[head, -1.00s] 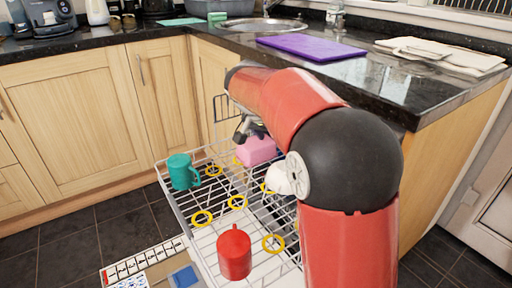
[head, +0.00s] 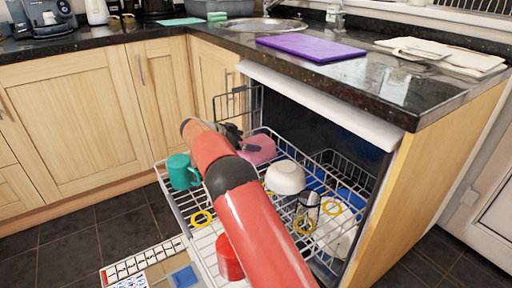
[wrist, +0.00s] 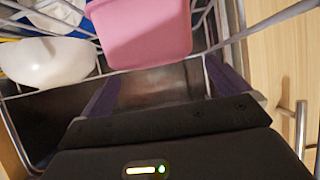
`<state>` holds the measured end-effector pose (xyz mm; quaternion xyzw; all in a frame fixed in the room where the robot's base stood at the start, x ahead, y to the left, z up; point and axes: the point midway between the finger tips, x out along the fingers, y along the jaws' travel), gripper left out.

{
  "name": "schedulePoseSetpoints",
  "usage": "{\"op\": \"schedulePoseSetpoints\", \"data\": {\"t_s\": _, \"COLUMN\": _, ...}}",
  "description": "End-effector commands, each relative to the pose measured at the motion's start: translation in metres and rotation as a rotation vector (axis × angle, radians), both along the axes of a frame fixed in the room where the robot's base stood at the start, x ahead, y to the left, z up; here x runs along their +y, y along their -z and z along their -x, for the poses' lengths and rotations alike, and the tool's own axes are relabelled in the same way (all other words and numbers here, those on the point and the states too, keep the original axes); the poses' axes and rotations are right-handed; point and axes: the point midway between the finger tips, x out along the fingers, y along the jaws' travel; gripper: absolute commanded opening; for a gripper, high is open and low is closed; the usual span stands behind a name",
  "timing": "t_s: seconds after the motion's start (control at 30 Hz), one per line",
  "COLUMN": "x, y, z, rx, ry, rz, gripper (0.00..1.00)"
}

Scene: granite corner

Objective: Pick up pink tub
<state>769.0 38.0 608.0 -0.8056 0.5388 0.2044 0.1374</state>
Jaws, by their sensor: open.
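The pink tub (head: 262,150) sits in the upper dishwasher rack, toward its back left. In the wrist view the tub (wrist: 145,30) is at the top middle, just beyond the fingertips. My gripper (head: 240,138) is right beside the tub, on its left in the head view, and a dark finger overlaps the tub's edge there. In the wrist view my gripper (wrist: 163,72) is open, with one dark purple finger on each side and nothing gripped.
The pulled-out rack (head: 172,208) also holds a teal mug (head: 182,172), a white bowl (head: 286,178), a glass (head: 307,209) and a red mug (head: 228,258), partly hidden by my arm. The granite counter (head: 385,85) overhangs the dishwasher. A cabinet handle (wrist: 301,128) is close at right.

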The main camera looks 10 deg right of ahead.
Motion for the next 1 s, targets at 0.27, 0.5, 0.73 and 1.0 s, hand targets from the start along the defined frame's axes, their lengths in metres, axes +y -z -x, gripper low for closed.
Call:
{"op": "schedulePoseSetpoints", "data": {"t_s": 0.27, "x": -0.03, "y": 0.017, "z": -0.007, "rx": 0.004, "ry": 0.002, "rz": -0.002, "gripper": 1.0}}
{"op": "schedulePoseSetpoints", "data": {"t_s": 0.5, "x": -0.043, "y": 0.026, "z": -0.013, "rx": 0.001, "ry": -0.002, "rz": -0.003, "gripper": 1.0}}
{"op": "schedulePoseSetpoints", "data": {"t_s": 0.73, "x": -0.043, "y": 0.026, "z": -0.013, "rx": 0.002, "ry": -0.001, "rz": -0.003, "gripper": 0.86}}
{"op": "schedulePoseSetpoints", "data": {"t_s": 1.0, "x": -0.043, "y": 0.026, "z": -0.013, "rx": 0.001, "ry": -0.001, "rz": -0.002, "gripper": 0.57}}
